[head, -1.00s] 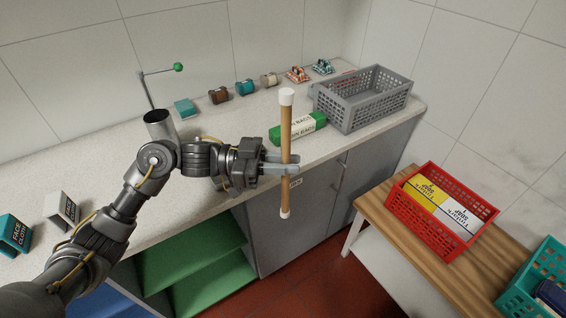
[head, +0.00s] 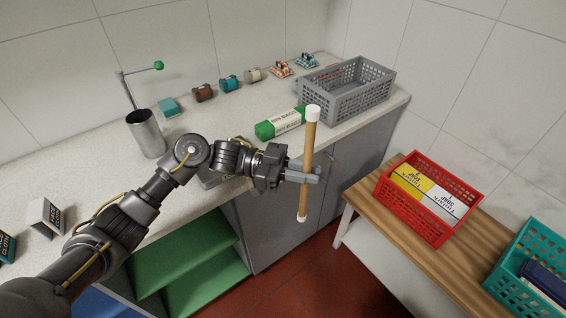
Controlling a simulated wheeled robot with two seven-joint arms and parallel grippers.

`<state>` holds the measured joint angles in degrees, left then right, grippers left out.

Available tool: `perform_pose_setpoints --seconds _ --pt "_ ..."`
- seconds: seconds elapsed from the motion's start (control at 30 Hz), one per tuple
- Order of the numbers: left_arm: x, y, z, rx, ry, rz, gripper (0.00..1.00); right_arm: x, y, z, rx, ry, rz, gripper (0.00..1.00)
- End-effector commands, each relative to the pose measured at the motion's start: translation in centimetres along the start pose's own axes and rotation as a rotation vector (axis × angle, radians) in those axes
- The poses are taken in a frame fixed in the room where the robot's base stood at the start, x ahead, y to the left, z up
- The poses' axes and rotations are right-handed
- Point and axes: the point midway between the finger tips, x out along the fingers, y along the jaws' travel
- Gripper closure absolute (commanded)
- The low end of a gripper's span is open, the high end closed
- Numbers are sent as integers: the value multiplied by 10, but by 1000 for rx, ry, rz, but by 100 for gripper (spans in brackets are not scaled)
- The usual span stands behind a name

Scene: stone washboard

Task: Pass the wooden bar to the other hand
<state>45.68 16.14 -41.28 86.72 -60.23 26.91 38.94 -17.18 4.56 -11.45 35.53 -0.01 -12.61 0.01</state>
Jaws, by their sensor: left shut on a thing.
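The wooden bar (head: 308,144) is a thin brown rod with white ends, held nearly upright and tilted slightly in the head view. My left gripper (head: 303,176) is shut on the bar below its middle and holds it in front of the counter's front edge, clear of any surface. The upper part and the lower end of the bar show free above and below the fingers. My right gripper is not in view.
A grey basket (head: 345,92) and a green roll of bags (head: 281,122) are on the counter behind the bar. A metal cup (head: 146,135) stands near my left arm. At right, a wooden bench (head: 372,208) bears a red basket (head: 430,228) and a teal basket (head: 510,262).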

Motion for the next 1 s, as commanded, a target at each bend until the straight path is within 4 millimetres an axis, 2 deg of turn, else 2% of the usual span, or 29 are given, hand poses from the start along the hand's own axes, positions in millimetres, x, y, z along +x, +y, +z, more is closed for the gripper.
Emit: perform_pose_setpoints --seconds 0.2,0.47,0.67,1.0 --pt "18 -4 10 0 1 0 100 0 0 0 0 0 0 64" --pt "13 -1 10 0 1 -25 100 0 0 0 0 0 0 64" --pt "-8 13 0 1 1 -133 100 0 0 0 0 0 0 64" --pt "-63 47 -26 1 -1 -423 100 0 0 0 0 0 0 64"
